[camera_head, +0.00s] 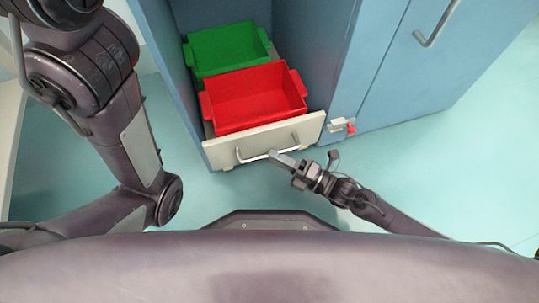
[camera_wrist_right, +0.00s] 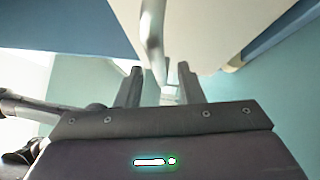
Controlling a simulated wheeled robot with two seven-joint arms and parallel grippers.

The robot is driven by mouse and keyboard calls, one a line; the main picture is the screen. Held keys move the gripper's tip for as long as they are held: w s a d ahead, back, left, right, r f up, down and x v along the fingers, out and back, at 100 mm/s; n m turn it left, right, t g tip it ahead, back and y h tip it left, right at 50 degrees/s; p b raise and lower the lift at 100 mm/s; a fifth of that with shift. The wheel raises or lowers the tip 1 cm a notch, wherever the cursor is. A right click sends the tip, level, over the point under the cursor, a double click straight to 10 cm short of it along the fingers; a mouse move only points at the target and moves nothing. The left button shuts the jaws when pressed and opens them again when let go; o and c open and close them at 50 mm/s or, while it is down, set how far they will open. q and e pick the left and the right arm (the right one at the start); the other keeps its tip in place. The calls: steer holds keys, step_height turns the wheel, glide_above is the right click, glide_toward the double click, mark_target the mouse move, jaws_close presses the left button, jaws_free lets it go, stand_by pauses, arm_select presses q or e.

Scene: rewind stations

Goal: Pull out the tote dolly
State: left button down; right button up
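The tote dolly has a cream front panel (camera_head: 265,142) with a metal bar handle (camera_head: 245,160). It stands in the lower bay of a blue cabinet and carries a red tote (camera_head: 255,98) in front of a green tote (camera_head: 226,48). My right gripper (camera_head: 272,154) is at the handle, its fingertips by the bar. In the right wrist view the two fingers stand apart, with the handle (camera_wrist_right: 152,35) running down into the space between them. Contact with the bar cannot be told. My left arm is at the left of the head view, its gripper out of view.
A blue cabinet wall (camera_head: 322,60) borders the dolly on the right, with a red and white latch (camera_head: 343,126) at its lower front. A closed blue door has a metal handle (camera_head: 436,25). The pale teal floor (camera_head: 420,160) right of the dolly is clear.

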steer(key=shift+x, duration=1.1)
steer(key=shift+c, duration=0.2)
jaws_close()
